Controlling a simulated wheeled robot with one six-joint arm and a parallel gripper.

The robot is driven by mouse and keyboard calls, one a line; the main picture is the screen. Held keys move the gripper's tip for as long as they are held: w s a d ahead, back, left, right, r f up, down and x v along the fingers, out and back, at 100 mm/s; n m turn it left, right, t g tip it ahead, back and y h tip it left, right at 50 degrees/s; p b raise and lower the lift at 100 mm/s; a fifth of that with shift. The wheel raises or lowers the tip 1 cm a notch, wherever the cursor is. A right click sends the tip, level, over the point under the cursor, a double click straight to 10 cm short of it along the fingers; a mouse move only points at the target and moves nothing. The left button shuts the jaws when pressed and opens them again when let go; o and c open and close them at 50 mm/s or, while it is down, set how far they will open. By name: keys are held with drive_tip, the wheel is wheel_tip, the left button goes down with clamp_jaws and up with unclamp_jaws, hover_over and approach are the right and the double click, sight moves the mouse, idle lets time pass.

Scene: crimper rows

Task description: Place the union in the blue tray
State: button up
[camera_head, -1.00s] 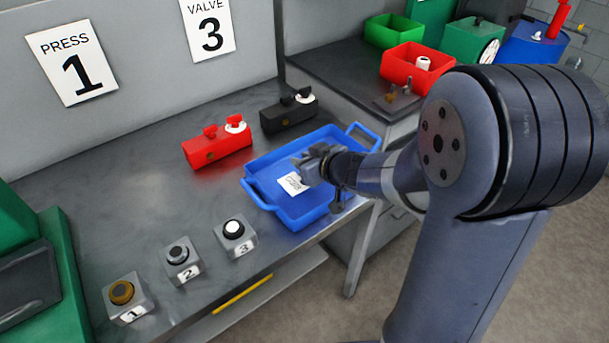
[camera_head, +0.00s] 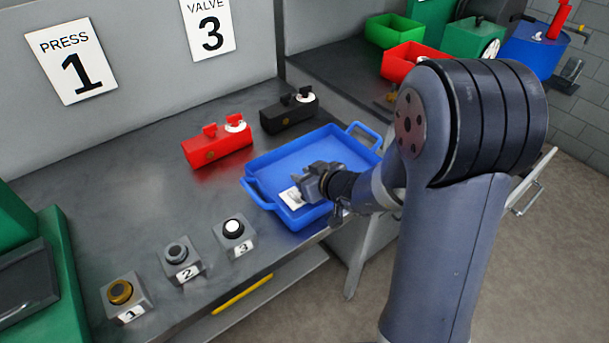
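The blue tray (camera_head: 320,152) lies on the metal bench, with a white label (camera_head: 291,199) on its floor near the front left. My gripper (camera_head: 301,186) is low over the front part of the tray, beside the label and partly covering it. The fingers are small and dark here, and I cannot tell whether they are open or shut, or whether they hold anything. I cannot pick out the union for certain; it may be hidden by my gripper.
Several small numbered blocks, such as block 3 (camera_head: 236,240), line the bench's front. A red bin (camera_head: 402,62) and green bin (camera_head: 394,32) are at the back right. The left mid-bench is clear.

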drive_tip(key=o, duration=0.4)
drive_tip(key=shift+c, duration=0.2)
drive_tip(key=shift+r+p, duration=0.2)
drive_tip(key=shift+p, duration=0.15)
drive_tip(key=shift+s+d+r, duration=0.1)
drive_tip(key=shift+s+d, duration=0.15)
drive_tip(key=v, duration=1.1)
drive_tip(key=shift+s+b, duration=0.15)
drive_tip(key=shift+b, duration=0.25)
